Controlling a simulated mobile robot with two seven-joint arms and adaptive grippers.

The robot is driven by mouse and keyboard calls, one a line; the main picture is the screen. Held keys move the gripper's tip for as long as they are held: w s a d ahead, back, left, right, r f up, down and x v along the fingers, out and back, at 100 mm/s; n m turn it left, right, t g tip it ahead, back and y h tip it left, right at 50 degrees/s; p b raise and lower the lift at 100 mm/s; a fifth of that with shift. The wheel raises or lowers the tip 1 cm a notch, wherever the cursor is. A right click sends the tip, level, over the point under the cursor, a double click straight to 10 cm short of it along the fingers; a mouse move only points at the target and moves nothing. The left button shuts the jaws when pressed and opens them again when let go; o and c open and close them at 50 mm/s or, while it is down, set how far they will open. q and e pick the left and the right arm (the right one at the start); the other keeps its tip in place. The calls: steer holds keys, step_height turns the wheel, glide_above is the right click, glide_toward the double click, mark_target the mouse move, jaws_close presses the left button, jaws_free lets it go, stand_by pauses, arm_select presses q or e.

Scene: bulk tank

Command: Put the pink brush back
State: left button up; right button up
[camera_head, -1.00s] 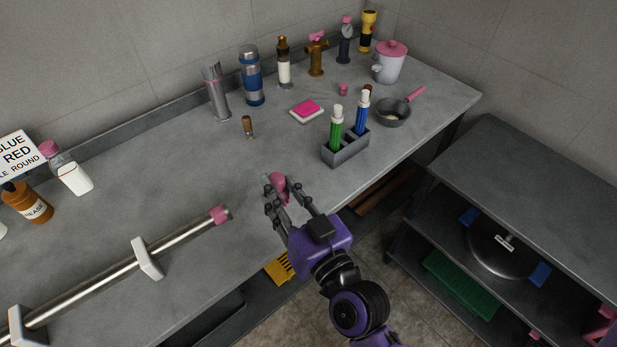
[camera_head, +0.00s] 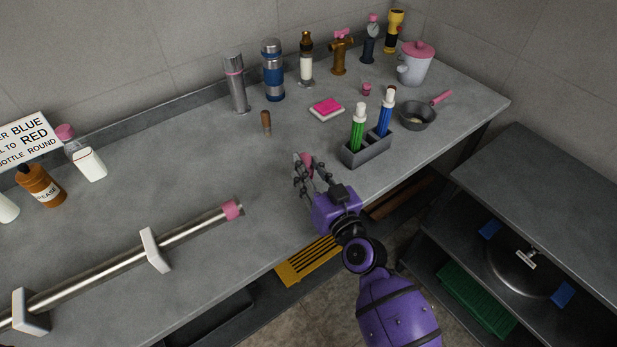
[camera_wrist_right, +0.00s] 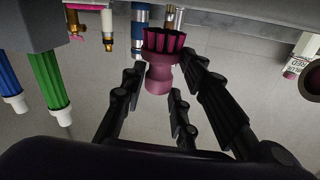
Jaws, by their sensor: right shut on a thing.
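The pink brush (camera_wrist_right: 160,62) is between the fingers of my right gripper (camera_wrist_right: 160,95), its dark pink bristles pointing away from the palm in the right wrist view. In the head view, the right gripper (camera_head: 308,172) is at the counter's front part, left of the grey holder; fingers hide most of the brush. The grey holder (camera_head: 366,154) carries a green brush (camera_head: 358,128) at its left and a blue brush (camera_head: 385,115) at its right, both upright with white tips, with a gap between them. My left gripper is out of view.
A pink-topped block (camera_head: 326,108), a small brown-topped item (camera_head: 266,122) and a pan (camera_head: 417,115) lie around the holder. Bottles and fittings line the wall. A metal pipe (camera_head: 190,233) lies on supports at left. The counter between pipe and holder is mostly clear.

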step_height(320, 180, down, 3)
steer(key=shift+s+r+b, duration=0.1)
steer(key=shift+r+b, duration=0.05)
steer(key=shift+b, duration=0.15)
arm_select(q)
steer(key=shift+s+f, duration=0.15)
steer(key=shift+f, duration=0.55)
arm_select(e)
steer(key=shift+f, duration=0.25)
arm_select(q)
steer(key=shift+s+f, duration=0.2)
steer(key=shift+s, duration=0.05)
arm_select(e)
steer(key=o, duration=1.1)
steer(key=shift+r, duration=0.1)
steer(key=shift+o, duration=0.2)
